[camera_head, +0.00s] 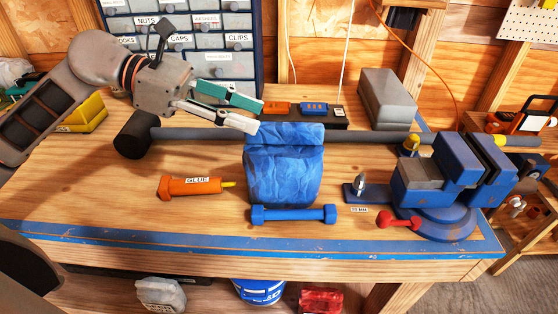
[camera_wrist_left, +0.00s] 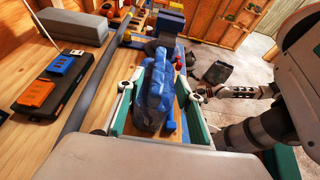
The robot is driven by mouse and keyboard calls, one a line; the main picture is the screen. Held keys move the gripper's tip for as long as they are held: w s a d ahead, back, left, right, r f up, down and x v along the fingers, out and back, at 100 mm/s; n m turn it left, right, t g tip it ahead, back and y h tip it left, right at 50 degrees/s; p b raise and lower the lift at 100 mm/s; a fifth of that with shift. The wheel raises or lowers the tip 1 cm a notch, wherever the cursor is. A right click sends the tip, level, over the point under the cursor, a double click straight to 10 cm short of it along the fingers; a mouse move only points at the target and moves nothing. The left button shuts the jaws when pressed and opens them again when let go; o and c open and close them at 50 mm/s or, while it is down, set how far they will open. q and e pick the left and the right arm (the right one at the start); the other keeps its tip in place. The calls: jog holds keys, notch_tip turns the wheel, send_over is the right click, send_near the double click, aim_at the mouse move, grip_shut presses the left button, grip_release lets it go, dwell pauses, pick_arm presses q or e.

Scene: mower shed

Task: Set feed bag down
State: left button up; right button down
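The blue, crinkled feed bag (camera_head: 284,175) stands upright on the workbench (camera_head: 110,205), its top folded over. My left gripper (camera_head: 261,117) is at the upper left of the bag in the head view, with its fingers apart. In the left wrist view the bag (camera_wrist_left: 155,95) shows between the two spread fingers of the left gripper (camera_wrist_left: 155,115), and I see no firm grip on it. My right arm (camera_wrist_left: 250,92) shows at the right of the left wrist view, but its fingers cannot be made out.
A blue dumbbell (camera_head: 293,214) lies in front of the bag, an orange glue tube (camera_head: 190,188) left of it. A dark bar (camera_head: 205,134) runs behind. A blue vise (camera_head: 440,185) and red dumbbell (camera_head: 398,221) are at right. Bare bench shows at front left.

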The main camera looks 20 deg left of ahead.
aim_at(270, 123)
pick_arm(q)
jog(key=shift+p+x, duration=0.4)
jog(key=shift+x, duration=0.8)
jog(key=p+x, duration=0.1)
jog(key=x, duration=0.3)
jog(key=shift+f, duration=0.2)
jog(key=shift+w+d+f+p, duration=0.2)
jog(key=shift+d+f+p, duration=0.15)
jog(key=shift+d, duration=0.15)
jog(key=c, duration=1)
grip_shut()
jog(key=shift+r, duration=0.1)
